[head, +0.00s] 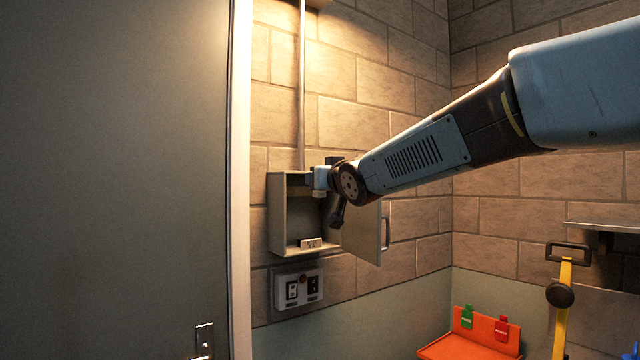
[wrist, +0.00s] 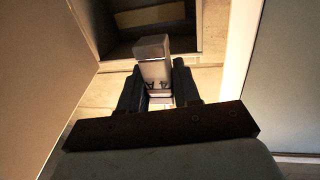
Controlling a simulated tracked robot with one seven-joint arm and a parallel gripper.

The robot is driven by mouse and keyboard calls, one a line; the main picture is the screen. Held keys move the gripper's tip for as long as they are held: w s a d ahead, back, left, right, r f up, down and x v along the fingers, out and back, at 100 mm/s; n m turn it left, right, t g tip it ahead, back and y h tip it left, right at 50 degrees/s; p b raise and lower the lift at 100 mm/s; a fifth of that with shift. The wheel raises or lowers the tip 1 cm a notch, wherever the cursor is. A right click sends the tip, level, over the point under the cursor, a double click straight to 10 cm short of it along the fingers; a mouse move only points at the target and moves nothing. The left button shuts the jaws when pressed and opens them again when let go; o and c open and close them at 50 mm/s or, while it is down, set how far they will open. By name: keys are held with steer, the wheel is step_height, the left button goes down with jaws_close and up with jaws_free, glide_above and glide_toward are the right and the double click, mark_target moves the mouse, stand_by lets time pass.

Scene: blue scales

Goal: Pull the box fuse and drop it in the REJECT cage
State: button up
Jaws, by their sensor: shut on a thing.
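My gripper (wrist: 157,75) is shut on the fuse (wrist: 153,52), a pale grey block with a dark marking near its base, in the wrist view. The fuse's far end overlaps the mouth of the open wall box (wrist: 201,25); I cannot tell whether it is fully clear of its seat. In the head view the grey box (head: 282,225) hangs on the wall with its door (head: 362,238) open to the right. My gripper (head: 318,178) is at the upper right of its opening, partly hidden by my wrist. No cage is clearly identifiable.
A switch plate (head: 298,289) is below the box. An orange tray (head: 470,347) with a green tag (head: 467,317) and a red tag (head: 501,328) is lower right. A yellow post with a handle (head: 563,300) stands beside it. A large grey door panel (head: 115,180) fills the left.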

steer(key=shift+r, duration=1.25)
steer(key=shift+s, duration=0.1)
steer(key=w+d+v, duration=0.1)
steer(key=d+v, duration=0.1)
steer(key=v, duration=1)
steer(key=shift+s+d, duration=0.25)
steer(key=shift+d, duration=0.05)
stand_by(0.7)
stand_by(0.5)
